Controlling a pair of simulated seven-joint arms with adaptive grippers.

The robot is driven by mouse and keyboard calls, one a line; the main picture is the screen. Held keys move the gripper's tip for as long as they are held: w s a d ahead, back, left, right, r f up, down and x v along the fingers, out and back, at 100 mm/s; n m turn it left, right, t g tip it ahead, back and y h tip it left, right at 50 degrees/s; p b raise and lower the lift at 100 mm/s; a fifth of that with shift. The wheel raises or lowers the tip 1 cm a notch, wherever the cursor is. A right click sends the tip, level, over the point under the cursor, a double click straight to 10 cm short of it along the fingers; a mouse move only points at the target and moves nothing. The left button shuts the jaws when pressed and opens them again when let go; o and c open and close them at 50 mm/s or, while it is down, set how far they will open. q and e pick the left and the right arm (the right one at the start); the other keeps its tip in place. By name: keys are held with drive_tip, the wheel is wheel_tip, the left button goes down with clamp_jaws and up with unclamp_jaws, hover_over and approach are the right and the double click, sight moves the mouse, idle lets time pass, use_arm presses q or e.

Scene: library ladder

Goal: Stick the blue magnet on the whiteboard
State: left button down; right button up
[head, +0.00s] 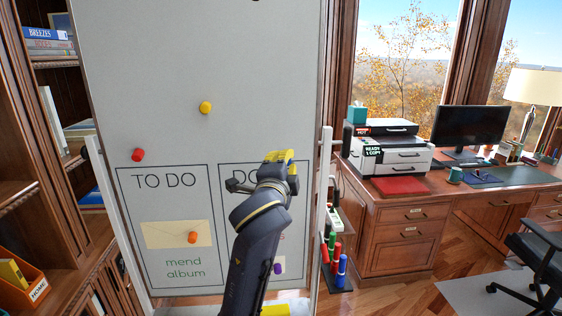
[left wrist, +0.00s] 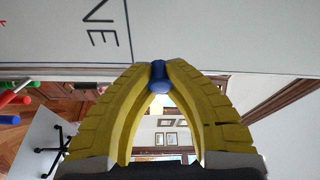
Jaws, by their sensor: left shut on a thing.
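The whiteboard (head: 265,60) stands upright in front of me, with a "TO DO" box and a second box beside it that my arm partly covers. My left gripper (head: 280,156) is at the board, over the top of the second box. In the left wrist view its yellow fingers (left wrist: 158,72) are shut on the blue magnet (left wrist: 158,80), held at the tips. The whiteboard (left wrist: 225,40) fills the top of that view, close to the magnet; I cannot tell whether they touch. The magnet is hidden in the head view. My right gripper is not in view.
A yellow magnet (head: 205,107), a red magnet (head: 138,154) and an orange magnet (head: 191,237) on an envelope (head: 160,234) are on the board. Markers (head: 341,268) stand at its right. A desk (head: 410,215) with a printer is further right, shelves at left.

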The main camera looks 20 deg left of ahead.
sight(284, 146)
use_arm(q)
drive_tip(key=shift+n+y, duration=0.3)
drive_tip(key=shift+n, duration=0.1)
drive_tip(key=shift+w+a, duration=0.55)
drive_tip(key=shift+w, duration=0.75)
drive_tip(key=shift+w+a, duration=0.55)
drive_tip(key=shift+w, duration=0.7)
drive_tip(key=shift+w+a, duration=0.55)
drive_tip(key=shift+w, duration=0.75)
drive_tip(key=c, duration=1.3)
unclamp_jaws()
drive_tip(key=shift+c, duration=0.2)
